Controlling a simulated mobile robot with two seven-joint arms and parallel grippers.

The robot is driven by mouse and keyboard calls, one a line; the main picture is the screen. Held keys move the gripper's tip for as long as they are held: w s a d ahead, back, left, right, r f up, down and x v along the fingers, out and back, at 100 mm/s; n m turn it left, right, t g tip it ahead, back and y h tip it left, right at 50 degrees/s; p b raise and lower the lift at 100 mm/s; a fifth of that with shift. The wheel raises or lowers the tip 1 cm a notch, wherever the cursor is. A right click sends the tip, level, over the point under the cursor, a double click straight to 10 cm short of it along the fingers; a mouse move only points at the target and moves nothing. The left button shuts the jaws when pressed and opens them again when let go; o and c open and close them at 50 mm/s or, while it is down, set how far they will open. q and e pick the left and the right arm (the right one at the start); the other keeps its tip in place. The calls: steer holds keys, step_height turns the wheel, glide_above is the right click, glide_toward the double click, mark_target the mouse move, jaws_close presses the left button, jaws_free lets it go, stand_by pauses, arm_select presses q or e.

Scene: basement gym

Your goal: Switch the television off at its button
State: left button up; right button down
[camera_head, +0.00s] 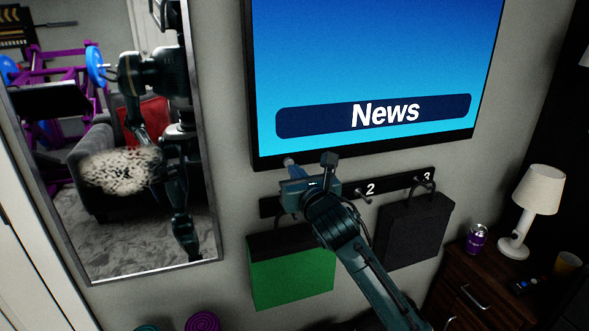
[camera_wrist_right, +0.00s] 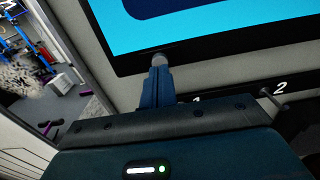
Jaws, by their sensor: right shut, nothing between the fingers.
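The television (camera_head: 375,60) hangs on the wall with its screen lit, showing a blue picture and the word "News". Its lower black frame also shows in the right wrist view (camera_wrist_right: 205,48). My right gripper (camera_head: 289,162) is shut and empty, with its fingertips at the lower left edge of the television frame. In the right wrist view the shut fingertips (camera_wrist_right: 159,60) overlap the frame's bottom edge; I cannot tell whether they touch it. The button is not visible to me; the fingers may cover it. My left gripper is not directly in view.
Below the television is a numbered hook rail (camera_head: 392,188) with a green bag (camera_head: 292,275) and a black bag (camera_head: 412,232). A mirror (camera_head: 150,262) stands left. A wooden cabinet (camera_head: 462,268) at right holds a lamp (camera_head: 537,195) and a purple can (camera_head: 476,238).

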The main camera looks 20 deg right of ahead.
arm_select(q)
steer(key=shift+r, duration=0.1)
arm_select(e)
steer(key=shift+w, duration=0.8)
arm_select(q)
steer(key=shift+w+r, duration=0.1)
